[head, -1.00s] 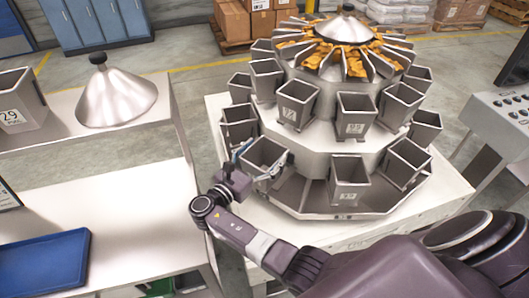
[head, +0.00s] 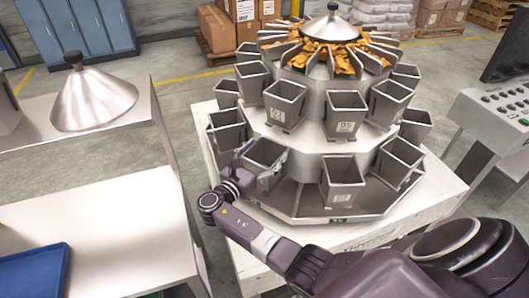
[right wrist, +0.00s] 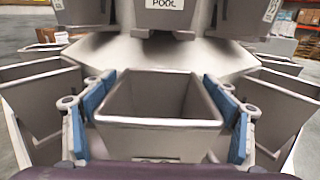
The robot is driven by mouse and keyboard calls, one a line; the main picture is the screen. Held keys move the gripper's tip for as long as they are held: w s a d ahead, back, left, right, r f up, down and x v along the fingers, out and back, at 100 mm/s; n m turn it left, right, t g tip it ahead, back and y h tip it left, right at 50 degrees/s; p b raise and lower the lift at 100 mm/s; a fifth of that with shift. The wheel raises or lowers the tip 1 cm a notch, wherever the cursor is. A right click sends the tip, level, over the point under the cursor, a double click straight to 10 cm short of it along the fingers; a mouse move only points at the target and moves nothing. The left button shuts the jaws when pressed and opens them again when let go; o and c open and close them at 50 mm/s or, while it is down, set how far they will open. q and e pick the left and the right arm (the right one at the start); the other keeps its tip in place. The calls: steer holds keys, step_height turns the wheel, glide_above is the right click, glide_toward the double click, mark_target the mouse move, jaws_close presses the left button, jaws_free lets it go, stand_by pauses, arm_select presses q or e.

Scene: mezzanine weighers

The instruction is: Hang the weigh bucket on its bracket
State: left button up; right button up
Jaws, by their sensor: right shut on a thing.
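The weigh bucket (head: 265,153) is a grey open-topped metal hopper at the lower ring of the round weigher (head: 312,130), in a row with other buckets. My right gripper (right wrist: 162,106) is shut on it, with a blue-padded finger along each side. The bucket looks upright, its open mouth facing up in the right wrist view (right wrist: 160,92). Its bracket is hidden behind it, and I cannot tell whether the bucket is seated on it or just in front of it. My left gripper is not in view.
Neighbouring lower buckets (head: 343,180) (head: 227,131) stand close on both sides, and upper buckets (head: 284,103) hang above. A bench (head: 95,225) with a blue tray (head: 32,270) is at left. A metal cone (head: 92,98) sits on a shelf. A control console (head: 490,118) is at right.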

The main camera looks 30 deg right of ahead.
mark_target(255, 165)
steer(key=shift+f+b, duration=0.3)
steer(key=shift+f, duration=0.15)
stand_by(0.5)
steer(key=o, duration=2.1)
steer(key=shift+o, duration=0.3)
steer(key=shift+s+f, duration=0.1)
steer(key=shift+f, duration=0.05)
steer(key=v, duration=1.2)
steer(key=shift+a, duration=0.1)
